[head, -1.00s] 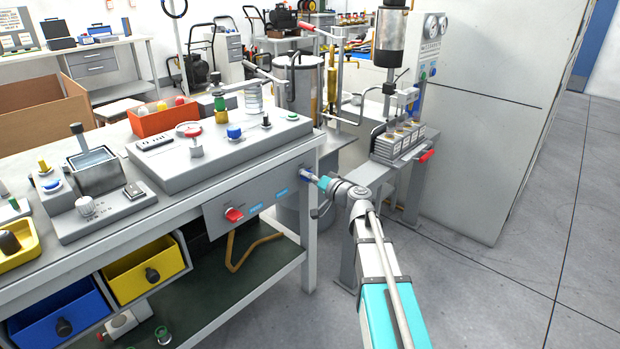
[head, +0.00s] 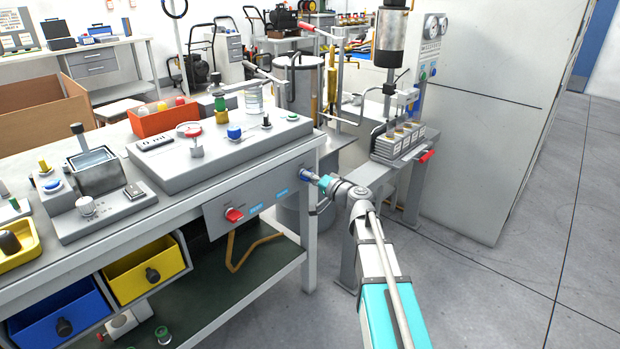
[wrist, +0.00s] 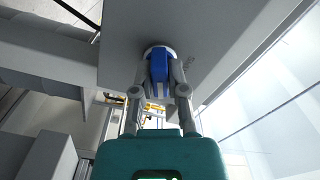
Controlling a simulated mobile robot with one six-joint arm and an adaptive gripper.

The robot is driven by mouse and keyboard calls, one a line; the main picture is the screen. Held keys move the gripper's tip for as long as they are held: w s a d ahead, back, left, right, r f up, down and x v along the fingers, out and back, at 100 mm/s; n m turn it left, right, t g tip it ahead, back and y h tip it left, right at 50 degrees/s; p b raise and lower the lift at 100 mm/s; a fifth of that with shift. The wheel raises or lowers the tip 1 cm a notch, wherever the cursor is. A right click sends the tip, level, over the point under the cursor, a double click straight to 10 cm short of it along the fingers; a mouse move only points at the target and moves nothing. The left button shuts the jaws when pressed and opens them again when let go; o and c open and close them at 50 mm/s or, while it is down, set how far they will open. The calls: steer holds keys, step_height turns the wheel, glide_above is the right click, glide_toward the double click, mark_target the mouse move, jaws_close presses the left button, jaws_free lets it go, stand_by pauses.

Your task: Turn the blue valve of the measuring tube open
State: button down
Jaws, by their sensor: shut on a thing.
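The blue valve (head: 304,173) sits at the right end of the grey front panel under the bench top. In the wrist view the blue valve (wrist: 158,68) stands out from a round pale collar, its handle lying lengthwise between my fingers. My gripper (head: 315,178) reaches it from the front right. In the wrist view my gripper (wrist: 159,78) is shut on the valve, one grey finger on each side. A clear measuring tube (head: 253,100) appears to stand on the bench-top console. The valve's far side is hidden.
A red knob (head: 234,214) and two blue labels are on the same front panel (head: 213,222), left of the valve. The floor (head: 500,285) to the right is clear.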

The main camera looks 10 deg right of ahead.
steer(key=m, duration=0.4)
steer(key=shift+m, duration=0.4)
steer(key=c, duration=0.7)
jaws_free()
steer(key=shift+o, duration=0.2)
steer(key=shift+s, duration=0.1)
steer(key=v, duration=1.1)
steer(key=shift+s+d, duration=0.25)
steer(key=shift+d, duration=0.05)
